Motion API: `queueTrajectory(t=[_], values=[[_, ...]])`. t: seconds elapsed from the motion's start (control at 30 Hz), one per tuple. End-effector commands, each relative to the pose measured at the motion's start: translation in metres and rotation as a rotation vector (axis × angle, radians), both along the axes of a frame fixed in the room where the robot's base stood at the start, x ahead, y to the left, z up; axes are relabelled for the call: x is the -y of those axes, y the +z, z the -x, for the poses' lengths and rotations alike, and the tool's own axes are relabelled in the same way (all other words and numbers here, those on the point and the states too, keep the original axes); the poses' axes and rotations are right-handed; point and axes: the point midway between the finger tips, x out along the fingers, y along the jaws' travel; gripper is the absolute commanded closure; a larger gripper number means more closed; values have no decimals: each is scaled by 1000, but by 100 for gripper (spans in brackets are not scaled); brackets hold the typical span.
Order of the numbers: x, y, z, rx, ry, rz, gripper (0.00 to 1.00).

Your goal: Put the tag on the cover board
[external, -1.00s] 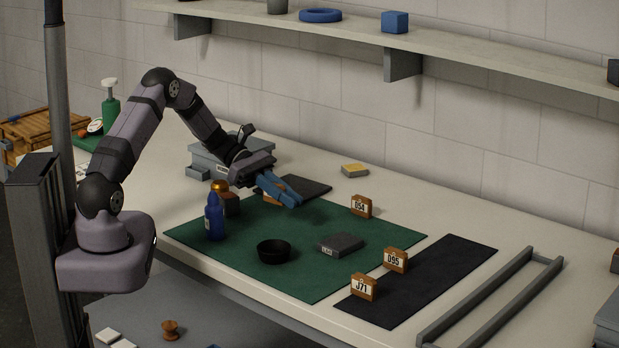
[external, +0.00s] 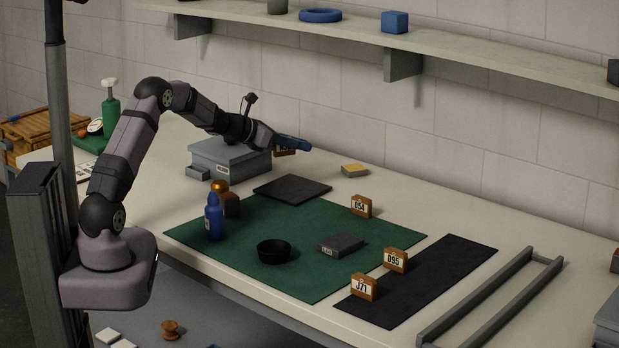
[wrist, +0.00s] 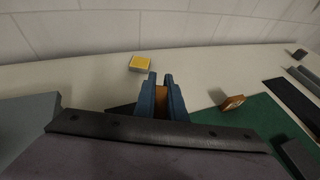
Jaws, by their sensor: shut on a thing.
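My gripper (external: 296,144) is shut on a small wooden tag (external: 284,152), held in the air. The tag also shows between the blue fingers in the wrist view (wrist: 161,99); its label cannot be read. A flat dark square board (external: 292,188), which looks like the cover board, lies at the back edge of the green mat, below the gripper and apart from the tag. Part of it shows left of the fingers in the wrist view (wrist: 121,110). Other wooden tags stand upright: 054 (external: 361,206) at the mat's back right, D95 (external: 396,260) and J71 (external: 364,286) by the black strip.
The green mat (external: 320,210) holds a blue bottle (external: 214,217), an amber-topped jar (external: 230,203), a black bowl (external: 273,251) and a grey block (external: 341,245). A grey box (external: 230,160) stands behind left. A yellow-topped block (external: 355,170) lies right. A shelf (external: 440,50) hangs above.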

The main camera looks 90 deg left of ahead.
Motion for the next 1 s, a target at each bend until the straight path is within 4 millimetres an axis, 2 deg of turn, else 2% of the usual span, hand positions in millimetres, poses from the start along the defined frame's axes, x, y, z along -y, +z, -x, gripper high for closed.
queueTrajectory(t=[0.17,0.53,0.87,1.0], values=[[0,-3,0,1,6,2,100],[1,-53,0,-1,4,3,100],[0,-66,0,0,3,0,100],[1,-80,0,-2,4,3,100]])
